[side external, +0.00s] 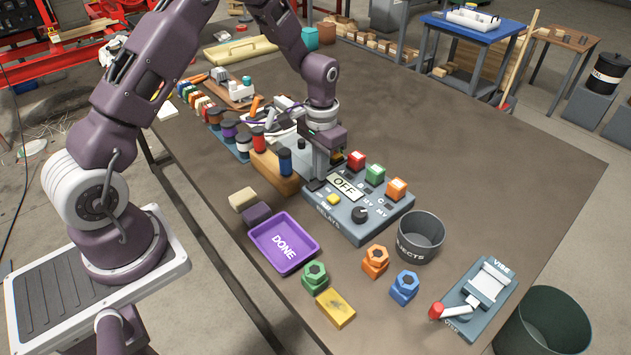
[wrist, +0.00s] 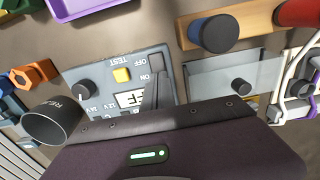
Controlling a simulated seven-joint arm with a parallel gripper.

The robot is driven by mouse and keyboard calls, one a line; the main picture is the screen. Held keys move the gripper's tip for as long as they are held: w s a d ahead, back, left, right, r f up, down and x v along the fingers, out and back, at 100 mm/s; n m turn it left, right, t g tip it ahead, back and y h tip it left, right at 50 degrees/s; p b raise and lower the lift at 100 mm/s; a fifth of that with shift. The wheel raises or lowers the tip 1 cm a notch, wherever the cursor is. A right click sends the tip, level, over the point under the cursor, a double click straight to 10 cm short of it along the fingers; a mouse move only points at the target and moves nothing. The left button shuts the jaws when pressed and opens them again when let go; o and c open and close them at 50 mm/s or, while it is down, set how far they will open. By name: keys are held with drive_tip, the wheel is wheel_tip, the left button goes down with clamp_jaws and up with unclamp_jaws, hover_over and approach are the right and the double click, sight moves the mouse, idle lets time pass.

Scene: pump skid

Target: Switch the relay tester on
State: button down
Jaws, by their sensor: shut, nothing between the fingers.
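The relay tester (side external: 372,222) is a grey-blue box on the table, and its display (side external: 345,186) reads OFF. It has a yellow TEST button (side external: 334,199), a black knob (side external: 360,214), and red, green and orange relay blocks on its back part. In the wrist view the tester (wrist: 100,72) shows OFF and ON labels beside a dark switch (wrist: 157,63). My gripper (side external: 319,181) is shut and empty, pointing down at the switch end of the tester. Its fingers (wrist: 156,92) reach close to the switch; I cannot tell whether they touch it.
A purple DONE tray (side external: 262,251) and a grey rejects cup (side external: 421,237) stand near the tester. A wooden rack (side external: 272,174) with coloured cylinders is close left of my gripper. Hex pieces and a vise (side external: 480,297) lie in front. The table's right back is clear.

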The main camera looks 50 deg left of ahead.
drive_tip(key=shift+f, duration=0.5)
drive_tip(key=shift+r, duration=3.55)
wheel_tip(320, 180, up, 8)
drive_tip(key=t, duration=0.1)
hover_over(316, 193)
drive_tip(key=s+d+r+t, duration=0.2)
drive_tip(key=s+d+r, duration=0.1)
drive_tip(key=s+r, duration=0.6)
drive_tip(key=s+d+r+t, duration=0.1)
drive_tip(key=s, duration=0.6)
drive_tip(key=s+d+r+t, duration=0.1)
drive_tip(key=s+r, duration=0.1)
drive_tip(key=s, duration=0.6)
drive_tip(key=shift+s+d+t, duration=0.25)
drive_tip(key=shift+d+t, duration=0.05)
drive_tip(key=shift+d, duration=0.1)
